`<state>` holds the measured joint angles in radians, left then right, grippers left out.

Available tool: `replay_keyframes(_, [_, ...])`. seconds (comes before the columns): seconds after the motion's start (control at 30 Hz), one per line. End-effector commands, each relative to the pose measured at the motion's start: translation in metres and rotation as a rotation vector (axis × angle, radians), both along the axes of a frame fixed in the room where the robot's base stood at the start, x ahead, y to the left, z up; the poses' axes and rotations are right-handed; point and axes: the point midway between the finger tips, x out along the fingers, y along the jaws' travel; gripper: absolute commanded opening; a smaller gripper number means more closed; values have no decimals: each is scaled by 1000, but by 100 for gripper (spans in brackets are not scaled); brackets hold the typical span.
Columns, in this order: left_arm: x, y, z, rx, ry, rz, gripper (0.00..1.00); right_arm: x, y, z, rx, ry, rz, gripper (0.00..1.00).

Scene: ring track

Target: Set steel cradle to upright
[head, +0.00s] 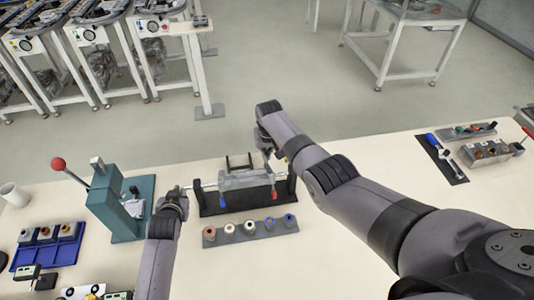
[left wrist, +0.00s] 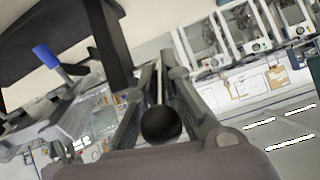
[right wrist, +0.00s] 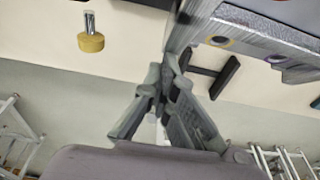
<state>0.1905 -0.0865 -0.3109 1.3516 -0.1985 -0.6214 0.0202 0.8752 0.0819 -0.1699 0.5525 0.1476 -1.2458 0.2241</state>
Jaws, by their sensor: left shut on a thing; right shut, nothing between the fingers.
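The steel cradle (head: 245,180) is a grey metal trough hung on a rod between two black posts on a black base (head: 222,207). Its long side lies roughly level left to right; I cannot tell its exact tilt about the rod. A red-tipped and a blue-tipped lever point down at its front. My left gripper (head: 177,197) is at the rod's left end, shut on a dark round knob (left wrist: 161,124). My right gripper (head: 266,145) is shut and empty behind the cradle. In the right wrist view, its fingers are close by the cradle's edge (right wrist: 270,38).
A teal press (head: 120,205) with a red-knobbed lever stands left of my left gripper. A grey strip (head: 250,236) with several coloured rings lies in front of the cradle. A blue tray (head: 48,250) is at far left. Table between the cradle and the right-hand tools is crossed by my right arm.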

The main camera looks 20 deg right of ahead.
Motion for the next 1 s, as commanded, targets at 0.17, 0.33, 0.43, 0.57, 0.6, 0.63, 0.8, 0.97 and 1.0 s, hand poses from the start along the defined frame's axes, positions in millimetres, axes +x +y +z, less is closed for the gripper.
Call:
replay_keyframes(0.17, [2, 2, 2, 1, -8, 1, 15, -8, 0, -9, 0, 22, -1, 0])
replay_keyframes(0.33, [1, 1, 1, 0, -6, 2, 27, -7, 0, -8, 0, 21, -1, 0])
replay_keyframes(0.43, [1, 1, 1, 0, -4, 1, 30, -6, 0, -7, 0, 17, 0, 0])
replay_keyframes(0.57, [0, 0, 0, 0, -3, 0, 30, -5, 0, -6, 0, 15, 0, 0])
replay_keyframes(0.6, [0, 0, 0, 0, -3, 0, 30, -5, 0, -6, 0, 14, 0, 0])
replay_keyframes(0.63, [0, 0, 0, 0, -2, 0, 30, -5, 0, -6, 0, 14, 0, 0])
replay_keyframes(0.8, [-5, 1, 4, -1, -2, 1, 30, -4, 0, -5, -1, 12, 0, 0])
replay_keyframes(0.97, [-21, 4, 16, -1, -4, 1, 30, -4, 0, -5, -1, 11, 0, 0])
replay_keyframes(1.0, [-27, 6, 19, -1, -3, 1, 30, -4, 0, -5, -1, 11, 0, 0])
